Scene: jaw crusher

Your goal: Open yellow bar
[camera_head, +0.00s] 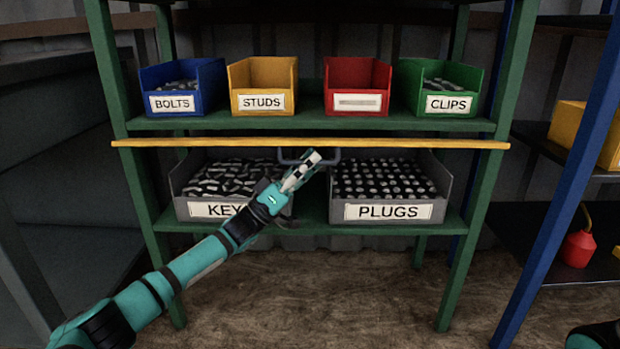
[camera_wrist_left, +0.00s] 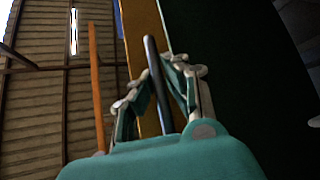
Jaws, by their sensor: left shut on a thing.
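The yellow bar (camera_head: 420,143) runs level across the front of the green shelf, below the upper board. A dark handle (camera_head: 328,161) hangs from its middle. The fingers hide part of the handle. My right gripper is not in view.
Blue (camera_head: 185,88), yellow (camera_head: 262,87), red (camera_head: 357,88) and green (camera_head: 441,87) bins stand on the upper board. Grey KEYS (camera_head: 200,209) and PLUGS (camera_head: 388,211) bins sit below. A blue post (camera_head: 560,180) and a red can (camera_head: 578,249) are at right.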

